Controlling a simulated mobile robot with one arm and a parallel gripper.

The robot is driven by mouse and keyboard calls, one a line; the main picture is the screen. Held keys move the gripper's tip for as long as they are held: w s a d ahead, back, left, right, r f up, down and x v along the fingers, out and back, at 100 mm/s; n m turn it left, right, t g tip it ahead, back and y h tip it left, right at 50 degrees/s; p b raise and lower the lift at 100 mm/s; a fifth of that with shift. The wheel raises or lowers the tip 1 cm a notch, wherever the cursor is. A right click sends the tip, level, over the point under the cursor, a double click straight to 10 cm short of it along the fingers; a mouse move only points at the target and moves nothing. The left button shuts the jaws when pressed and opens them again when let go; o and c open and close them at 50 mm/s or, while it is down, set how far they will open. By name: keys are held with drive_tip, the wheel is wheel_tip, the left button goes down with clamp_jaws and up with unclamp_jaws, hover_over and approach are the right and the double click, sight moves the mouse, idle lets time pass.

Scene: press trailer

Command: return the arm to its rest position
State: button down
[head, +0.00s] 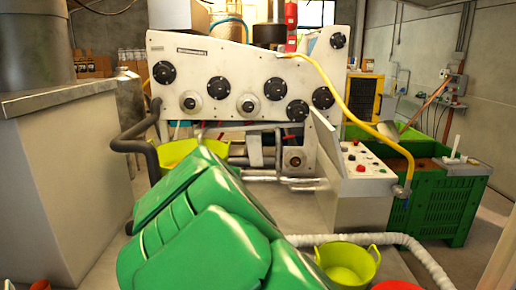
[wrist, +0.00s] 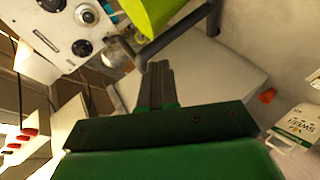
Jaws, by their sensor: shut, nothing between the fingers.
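My gripper (wrist: 159,70) shows in the wrist view, its two dark fingers together above a green mount, with nothing between them. They point up the picture toward the pale floor and a dark hose. In the head view, the green links of my arm fill the lower middle, folded and slanting. The gripper itself is not visible there, so its place relative to my body cannot be told from that view.
A white press (head: 235,62) with black knobs stands ahead. A control box (head: 365,170) and a green crate (head: 445,215) are at right. Yellow-green tubs (head: 347,264) and a white hose (head: 400,240) lie close by. A grey cabinet (head: 60,190) is at left.

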drive_tip(key=s+d+r+m+h, duration=0.2)
drive_tip(key=d+m+h, duration=0.25)
drive_tip(key=d, duration=0.75)
drive_tip(key=s+d+r+m+h, duration=0.1)
drive_tip(key=d+r+m+h, duration=0.15)
drive_tip(key=d+m, duration=0.6)
drive_tip(key=s+d+f+m+g+h, duration=0.1)
drive_tip(key=s+d+f+m+g, duration=0.3)
drive_tip(key=s+d, duration=0.6)
drive_tip(key=s+d+f+g, duration=0.1)
drive_tip(key=s+f+g, duration=0.2)
drive_tip(key=s, duration=0.9)
drive_tip(key=s+f+m+g+y, duration=0.1)
drive_tip(key=s+f+g, duration=0.2)
drive_tip(key=s, duration=0.9)
drive_tip(key=s+d+f+m+g+y, duration=0.1)
drive_tip(key=s+f+g, duration=0.2)
drive_tip(key=s, duration=0.8)
drive_tip(key=shift+s+d+g, duration=0.3)
drive_tip(key=shift+s+d, duration=0.05)
drive_tip(key=shift+s, duration=0.05)
